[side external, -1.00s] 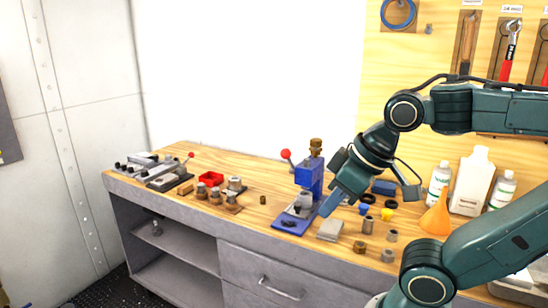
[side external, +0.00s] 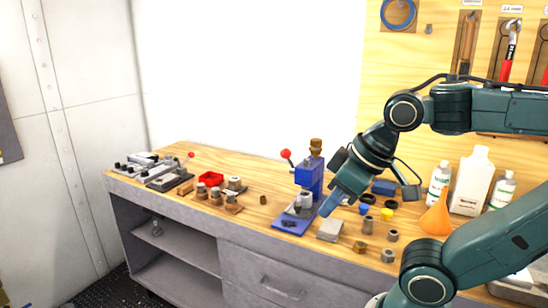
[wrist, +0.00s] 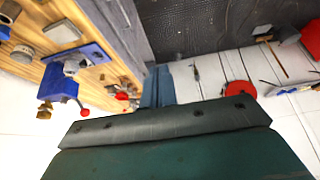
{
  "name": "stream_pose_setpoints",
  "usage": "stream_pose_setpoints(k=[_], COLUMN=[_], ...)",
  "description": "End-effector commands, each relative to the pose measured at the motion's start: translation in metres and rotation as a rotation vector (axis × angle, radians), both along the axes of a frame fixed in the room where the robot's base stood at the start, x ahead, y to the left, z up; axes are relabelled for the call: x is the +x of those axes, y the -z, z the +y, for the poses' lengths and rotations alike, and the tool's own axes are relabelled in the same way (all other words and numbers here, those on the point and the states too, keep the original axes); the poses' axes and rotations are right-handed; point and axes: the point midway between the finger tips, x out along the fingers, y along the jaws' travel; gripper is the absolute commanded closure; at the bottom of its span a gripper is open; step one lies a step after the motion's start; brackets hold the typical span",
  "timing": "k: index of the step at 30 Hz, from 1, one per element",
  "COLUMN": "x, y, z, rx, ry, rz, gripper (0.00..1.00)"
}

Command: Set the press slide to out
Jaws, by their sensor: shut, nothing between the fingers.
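The blue press (side external: 309,178) stands on the wooden bench with a red-knobbed lever (side external: 286,154) at its upper left. Its blue base plate (side external: 284,226) reaches toward the front edge, with a grey cylindrical part (side external: 304,200) and a dark piece (side external: 290,223) over it. I cannot tell the slide's exact position. The press also shows at the left in the wrist view (wrist: 57,86). My gripper (side external: 324,211) is shut and empty, with its blue fingers just right of the base plate in the side view. The fingers also show in the wrist view (wrist: 157,88), apart from the press.
A grey square block (side external: 330,230) lies right of the press, near several small bushings. An orange funnel (side external: 437,216) and white bottles (side external: 470,181) stand farther right. A red tray (side external: 211,179) and several round fittings lie to the left. Bench between fittings and press is mostly clear.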

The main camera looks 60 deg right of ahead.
Motion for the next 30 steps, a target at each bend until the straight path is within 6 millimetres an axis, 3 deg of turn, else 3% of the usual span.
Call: stream_pose_setpoints(k=[12, 13, 20, 30], x=[0.000, 0.000, 0.005, 0.049], y=[0.000, 0.000, -0.001, -0.007], z=[0.000, 0.000, -0.003, -0.033], rx=[0.000, 0.000, 0.004, 0.037], ry=[0.000, 0.000, 0.027, 0.256], rz=[0.000, 0.000, 0.005, 0.039], gripper=[1.00, 0.98, 0.53, 0.53])
